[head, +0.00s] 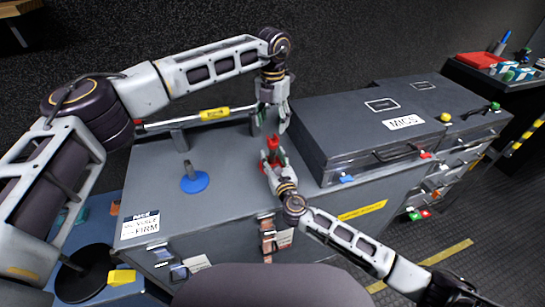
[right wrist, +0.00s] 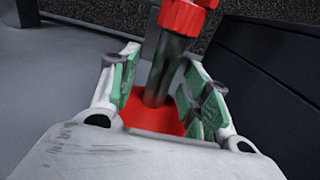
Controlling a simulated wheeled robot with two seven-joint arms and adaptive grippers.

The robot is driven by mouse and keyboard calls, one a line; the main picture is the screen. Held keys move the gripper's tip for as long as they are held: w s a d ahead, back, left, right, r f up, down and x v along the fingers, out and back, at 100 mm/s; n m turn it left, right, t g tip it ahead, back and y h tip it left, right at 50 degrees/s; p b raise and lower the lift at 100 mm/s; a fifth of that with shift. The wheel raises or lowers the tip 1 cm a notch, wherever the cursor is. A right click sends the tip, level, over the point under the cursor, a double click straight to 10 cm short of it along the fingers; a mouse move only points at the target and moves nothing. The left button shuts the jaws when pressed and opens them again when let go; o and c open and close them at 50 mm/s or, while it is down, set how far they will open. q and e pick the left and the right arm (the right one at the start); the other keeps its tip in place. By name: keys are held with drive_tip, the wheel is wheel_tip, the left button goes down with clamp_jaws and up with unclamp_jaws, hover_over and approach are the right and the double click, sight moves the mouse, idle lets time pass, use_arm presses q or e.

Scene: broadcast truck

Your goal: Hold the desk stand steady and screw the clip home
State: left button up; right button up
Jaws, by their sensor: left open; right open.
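The desk stand has a red round base (right wrist: 150,117) and a dark upright post (right wrist: 166,70). A red clip (right wrist: 186,14) is at the top of the post; it also shows in the head view (head: 273,143). Whether it is fully seated cannot be told. My right gripper (head: 272,162) is open, its green-padded fingers on either side of the post just above the base; contact cannot be told. My left gripper (head: 271,126) is open, pointing down just above the clip. A second stand with a blue base (head: 194,182) and dark post stands to the left.
A grey case marked MICS (head: 375,125) sits close on the right of the stand. A bar with a yellow label (head: 214,114) runs across supports at the back left. A printed card (head: 140,224) lies at the front left corner. The grey top (head: 225,208) is clear around the blue base.

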drive_tip(key=shift+w+a, duration=0.2)
drive_tip(key=shift+w, duration=0.35)
clamp_jaws()
